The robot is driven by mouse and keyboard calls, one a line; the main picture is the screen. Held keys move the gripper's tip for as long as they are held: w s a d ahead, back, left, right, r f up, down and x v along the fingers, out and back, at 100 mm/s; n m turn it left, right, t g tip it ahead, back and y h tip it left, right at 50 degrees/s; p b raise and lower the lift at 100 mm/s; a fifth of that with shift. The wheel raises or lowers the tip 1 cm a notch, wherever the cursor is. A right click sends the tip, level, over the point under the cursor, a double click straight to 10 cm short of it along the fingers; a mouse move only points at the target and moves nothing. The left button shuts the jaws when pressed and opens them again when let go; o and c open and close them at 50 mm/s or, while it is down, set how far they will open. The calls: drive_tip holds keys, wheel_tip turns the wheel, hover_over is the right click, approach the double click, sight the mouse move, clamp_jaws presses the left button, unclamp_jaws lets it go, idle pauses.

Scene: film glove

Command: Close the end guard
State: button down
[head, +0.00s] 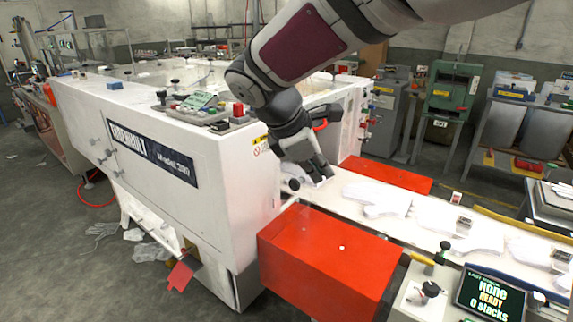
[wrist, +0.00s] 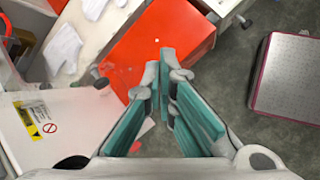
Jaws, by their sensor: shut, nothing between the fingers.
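The white machine (head: 175,150) has a conveyor coming out of its right end. A round black knob (head: 293,184) stands at that end, just above the red box, and it also shows in the wrist view (wrist: 101,83). A pale panel (wrist: 70,118) with a yellow warning label lies beside the knob in the wrist view; it seems to be the end guard, but its edges and how far it is open are unclear. My gripper (head: 325,176) is shut and empty, pointing down over the conveyor's near side, right of the knob. In the wrist view its fingers (wrist: 165,72) are apart from the knob.
A red box-shaped cover (head: 325,255) stands below my gripper, with another red cover (head: 388,174) across the conveyor. White gloves (head: 380,200) lie on the conveyor (head: 420,235). A control screen (head: 490,298) stands at front right.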

drive_tip(key=w+a+f+n+t, duration=0.1)
drive_tip(key=w+a+f+n, duration=0.3)
drive_tip(key=a, duration=0.4)
drive_tip(key=w+a+f+n+t, duration=0.1)
drive_tip(key=w+a+f+n, duration=0.3)
drive_tip(key=a, duration=0.3)
drive_tip(key=w+d+r+p+x, duration=0.1)
drive_tip(key=r+x, duration=0.1)
drive_tip(key=x, duration=1)
drive_tip(key=shift+w+d+f+n+h, duration=0.3)
drive_tip(key=shift+w+d+h, duration=0.1)
drive_tip(key=shift+d, duration=0.1)
drive_tip(key=shift+d+r, duration=0.1)
drive_tip(key=shift+d, duration=0.05)
